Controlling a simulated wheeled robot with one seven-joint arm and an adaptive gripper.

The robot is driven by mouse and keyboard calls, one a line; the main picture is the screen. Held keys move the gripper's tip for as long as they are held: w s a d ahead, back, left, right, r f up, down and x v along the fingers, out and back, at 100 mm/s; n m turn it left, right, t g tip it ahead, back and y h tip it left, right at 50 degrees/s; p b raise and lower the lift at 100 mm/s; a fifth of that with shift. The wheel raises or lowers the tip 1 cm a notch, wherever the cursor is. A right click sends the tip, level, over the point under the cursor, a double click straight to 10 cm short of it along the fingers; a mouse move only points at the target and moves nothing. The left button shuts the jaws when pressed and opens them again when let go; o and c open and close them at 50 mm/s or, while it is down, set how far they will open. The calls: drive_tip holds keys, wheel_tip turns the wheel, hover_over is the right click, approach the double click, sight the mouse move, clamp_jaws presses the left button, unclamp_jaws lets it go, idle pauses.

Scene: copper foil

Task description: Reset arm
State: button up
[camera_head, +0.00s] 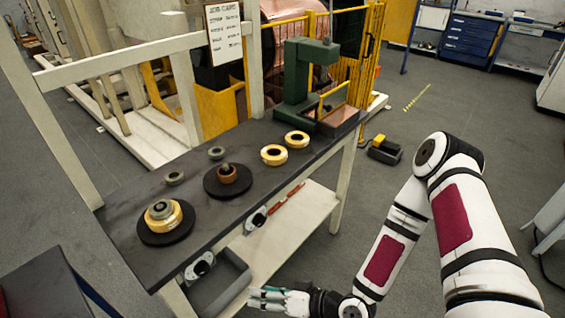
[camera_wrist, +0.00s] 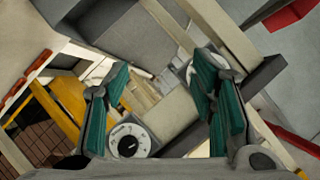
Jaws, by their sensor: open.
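My gripper (camera_head: 277,297) is low in front of the workbench, below its dark top (camera_head: 130,205) and near the lower shelf. In the wrist view my gripper (camera_wrist: 160,105) is open, with two teal-padded fingers apart and nothing between them. My white arm with dark red panels reaches in from the right of the head view, bent at the elbow.
On the bench are yellow rings (camera_head: 297,139), a round black pad with a copper-coloured piece (camera_head: 228,173), another pad with a yellow ring and grey part (camera_head: 163,213), and a green press (camera_head: 300,80). A grey bin (camera_head: 222,284) is under the bench. Open floor lies to the right.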

drive_tip(key=w+d+r+n+g+h, duration=0.1)
drive_tip(key=w+d+r+h, duration=0.25)
drive_tip(key=d, duration=0.25)
drive_tip(key=w+d+r+n+h, duration=0.1)
drive_tip(key=w+d+r+h, duration=0.15)
drive_tip(key=w+d, duration=0.35)
drive_tip(key=d+r+m+h, duration=0.1)
drive_tip(key=d+r+h, duration=0.2)
drive_tip(key=d+r, duration=0.4)
drive_tip(key=d+r+h, duration=0.3)
drive_tip(key=d+r, duration=0.1)
drive_tip(key=r, duration=0.5)
drive_tip(key=s+d+r+m+h, duration=0.25)
drive_tip(key=s+r, duration=0.45)
drive_tip(key=r, duration=0.5)
drive_tip(key=s+a+r+m+y, duration=0.1)
drive_tip(key=s+r, duration=0.3)
drive_tip(key=s, duration=0.3)
drive_tip(key=s+a+r+m+y, duration=0.1)
drive_tip(key=s+r+m, duration=0.1)
drive_tip(key=s+r, duration=0.2)
drive_tip(key=s, duration=0.3)
drive_tip(key=shift+s+r, duration=0.2)
drive_tip(key=shift+r, duration=0.05)
